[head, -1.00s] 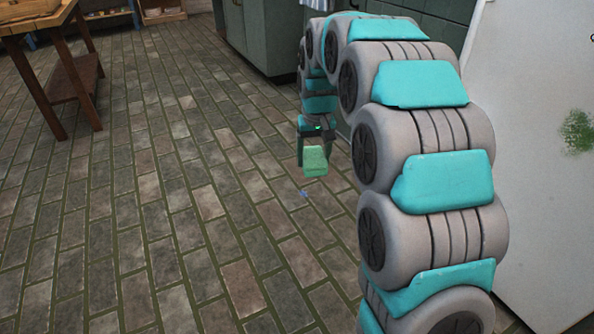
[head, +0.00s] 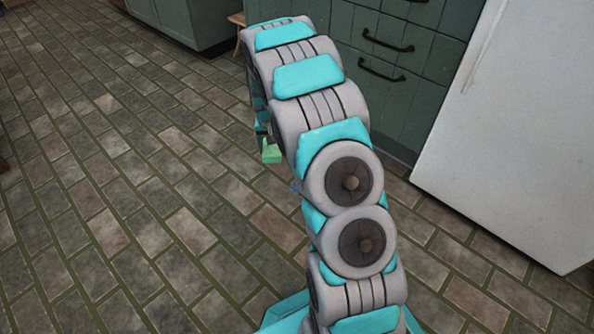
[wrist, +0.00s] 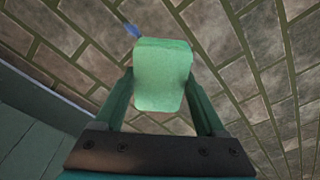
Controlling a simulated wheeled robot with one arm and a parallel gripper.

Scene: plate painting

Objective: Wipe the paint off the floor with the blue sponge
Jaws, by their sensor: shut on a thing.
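My gripper (wrist: 159,92) is shut on a sponge (wrist: 162,62), which looks light green rather than blue. In the head view the sponge (head: 271,153) hangs under the end of my arm, and the arm partly hides the gripper. A small blue paint mark (head: 295,187) is on the floor (head: 150,190), just right of and nearer than the sponge, close beside my arm. In the wrist view the blue mark (wrist: 131,30) shows beyond the sponge's upper left corner, partly hidden by it. I cannot tell how high the sponge is above the floor.
Green cabinets (head: 430,60) with dark handles stand behind my arm. A white fridge-like block (head: 520,150) stands at the right. A wooden stool (head: 238,19) shows at the back. The brick floor to the left is open.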

